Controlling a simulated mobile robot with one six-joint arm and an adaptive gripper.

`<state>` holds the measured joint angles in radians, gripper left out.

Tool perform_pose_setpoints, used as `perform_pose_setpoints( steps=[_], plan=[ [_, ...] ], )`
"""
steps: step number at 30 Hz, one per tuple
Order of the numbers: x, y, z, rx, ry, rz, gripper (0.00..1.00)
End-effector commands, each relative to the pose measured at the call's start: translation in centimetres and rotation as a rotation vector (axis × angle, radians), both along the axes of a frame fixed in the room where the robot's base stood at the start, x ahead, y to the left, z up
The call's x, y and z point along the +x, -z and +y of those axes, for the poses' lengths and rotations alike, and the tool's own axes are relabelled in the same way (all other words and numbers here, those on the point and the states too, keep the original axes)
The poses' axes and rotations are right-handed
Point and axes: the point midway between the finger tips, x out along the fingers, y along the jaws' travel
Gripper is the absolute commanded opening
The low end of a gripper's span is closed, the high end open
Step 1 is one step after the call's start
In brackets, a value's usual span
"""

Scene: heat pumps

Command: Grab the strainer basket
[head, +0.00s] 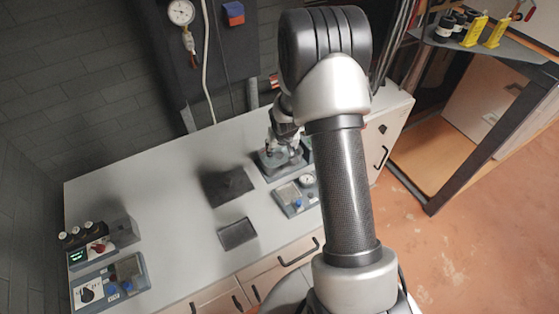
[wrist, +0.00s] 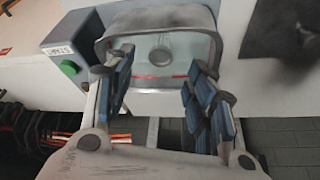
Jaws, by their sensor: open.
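My gripper (wrist: 160,85) is open, its blue-padded fingers spread apart with nothing between the pads. In the wrist view a grey-rimmed, clear-looking housing (wrist: 160,22) with a round disc (wrist: 161,57) inside lies just beyond the fingertips. I cannot tell whether the strainer basket is in this housing; no basket is clearly recognisable. In the head view my gripper (head: 287,158) is low over a grey unit (head: 268,171) at the bench's right part, partly hidden by my arm. Contact cannot be judged.
A box with a START label and green button (wrist: 69,68) stands left of the housing. On the bench (head: 165,200) are two dark flat trays (head: 238,234), a gauge unit (head: 291,197) and control boxes (head: 92,285) at left. The left-middle bench top is clear.

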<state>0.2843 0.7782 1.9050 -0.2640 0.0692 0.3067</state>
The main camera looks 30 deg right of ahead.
Motion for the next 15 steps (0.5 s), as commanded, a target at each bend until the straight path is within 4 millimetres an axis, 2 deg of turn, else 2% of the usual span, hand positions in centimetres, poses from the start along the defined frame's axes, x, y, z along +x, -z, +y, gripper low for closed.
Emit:
perform_pose_setpoints(
  steps=[1,8,15],
  plan=[
    [0.3,0.8,-0.1,0.0,0.001,0.0,0.51],
    [0.8,2.1,-0.3,0.0,0.0,0.0,0.51],
    [2.2,5.7,-0.7,0.0,0.0,0.0,0.51]
  ],
)
